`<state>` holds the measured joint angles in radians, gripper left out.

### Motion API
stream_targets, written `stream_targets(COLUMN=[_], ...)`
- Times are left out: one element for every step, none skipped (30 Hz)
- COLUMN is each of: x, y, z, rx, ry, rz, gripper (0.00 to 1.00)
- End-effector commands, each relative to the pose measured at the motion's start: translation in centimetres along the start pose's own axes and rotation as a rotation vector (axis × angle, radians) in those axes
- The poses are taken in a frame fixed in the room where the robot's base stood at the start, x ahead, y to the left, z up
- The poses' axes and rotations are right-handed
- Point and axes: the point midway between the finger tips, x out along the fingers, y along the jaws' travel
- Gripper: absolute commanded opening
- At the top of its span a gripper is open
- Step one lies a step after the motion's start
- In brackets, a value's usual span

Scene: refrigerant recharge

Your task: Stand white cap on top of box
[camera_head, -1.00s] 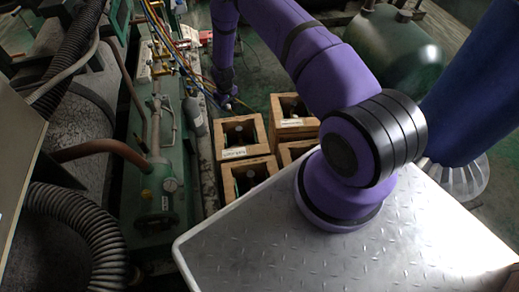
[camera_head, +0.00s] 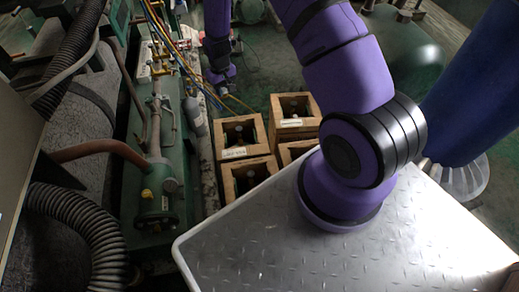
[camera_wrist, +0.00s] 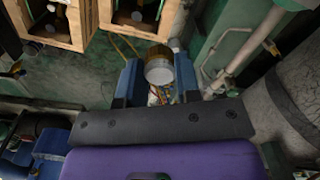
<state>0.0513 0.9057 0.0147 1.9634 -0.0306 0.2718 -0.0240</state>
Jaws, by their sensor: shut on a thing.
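My gripper (camera_wrist: 158,72) has its two blue fingers shut on a white cap (camera_wrist: 159,74) in the wrist view. The cap looks like a short pale cylinder with a brownish part at its far side. In the head view my gripper hangs beyond the wooden boxes, and the cap cannot be made out there. Open-topped wooden boxes stand on the floor: a front-left one (camera_head: 228,190), a left one (camera_head: 262,130) with a label, and a back-right one (camera_head: 312,128). Bottles show inside them. I cannot tell which box the task means.
A metal tread-plate top (camera_head: 300,255) lies in front of the boxes. Green machinery (camera_head: 150,200) with pipes and a gauge stands at left. A grey bottle (camera_head: 195,118) and coloured hoses (camera_head: 170,35) are beside it. Green floor is open behind the boxes.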

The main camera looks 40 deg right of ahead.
Motion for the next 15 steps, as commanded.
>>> stream_targets(x=[0.2, 0.6, 1.1, 1.6, 2.0, 2.6, 3.1, 3.5, 4.2, 4.7, 5.2, 6.0, 6.6, 7.2, 8.2], y=[0.2, 0.3, 0.5, 0.6, 0.8, 1.0, 1.1, 1.2, 1.4, 1.6, 1.7, 2.0, 2.2, 2.3, 2.6], z=[0.9, 1.4, 1.9, 2.1, 2.4, 2.7, 2.9, 3.1, 3.4, 3.6, 3.9, 4.2, 4.5, 4.7, 5.1], rx=[0.012, 0.019, 0.026, 0.031, 0.036, 0.041, 0.044, 0.046, 0.050, 0.053, 0.056, 0.061, 0.064, 0.067, 0.071], ry=[-0.005, -0.004, -0.006, -0.005, -0.004, -0.005, -0.004, -0.004, -0.004, -0.004, -0.005, -0.004, -0.005, -0.005, -0.005], rz=[-0.001, -0.002, -0.004, -0.004, -0.005, -0.006, -0.006, -0.007, -0.007, -0.008, -0.008, -0.008, -0.009, -0.009, -0.010], gripper=[0.08, 0.08, 0.08, 0.08, 0.08, 0.08, 0.08, 0.08, 0.08, 0.08, 0.08, 0.08, 0.08, 0.08, 0.08])
